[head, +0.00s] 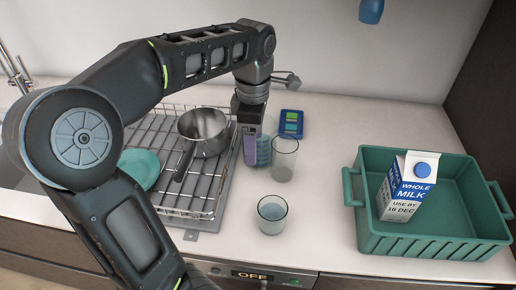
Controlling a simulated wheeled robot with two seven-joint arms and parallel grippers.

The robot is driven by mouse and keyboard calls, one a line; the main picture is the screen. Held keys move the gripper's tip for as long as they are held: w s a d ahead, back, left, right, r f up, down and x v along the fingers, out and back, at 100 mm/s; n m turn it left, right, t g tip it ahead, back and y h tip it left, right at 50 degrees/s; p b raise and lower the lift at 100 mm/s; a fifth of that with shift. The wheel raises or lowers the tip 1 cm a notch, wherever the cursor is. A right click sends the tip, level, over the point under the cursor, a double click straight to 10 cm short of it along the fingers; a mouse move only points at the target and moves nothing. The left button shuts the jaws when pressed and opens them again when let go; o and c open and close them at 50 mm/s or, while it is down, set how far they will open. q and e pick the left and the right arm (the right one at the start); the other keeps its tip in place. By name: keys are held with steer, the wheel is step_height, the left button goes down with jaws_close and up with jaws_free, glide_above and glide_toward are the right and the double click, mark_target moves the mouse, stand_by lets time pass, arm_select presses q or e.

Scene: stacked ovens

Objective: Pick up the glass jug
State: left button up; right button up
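My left arm comes in from the left, and its gripper (254,145) points down behind the clear glasses, by the right edge of the dish rack. Its fingers are small and partly overlapped, so I cannot tell whether they are open or shut. A tall clear glass vessel (285,161) stands upright just right of the gripper; I see no clear handle or spout, so I cannot tell whether it is the jug. A short clear glass (272,214) stands nearer the counter's front edge. My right gripper is not in view.
A wire dish rack (205,205) holds a metal saucepan (207,127) and a teal plate (139,167). A green crate (385,243) with a milk carton (407,187) stands at right. A blue item (291,123) lies behind the glasses. Counter between glasses and crate is clear.

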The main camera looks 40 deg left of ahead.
arm_select(q)
steer(key=shift+f, duration=0.75)
steer(key=shift+f+p, duration=0.35)
steer(key=shift+f, duration=2.25)
steer(key=shift+d, duration=0.1)
jaws_close()
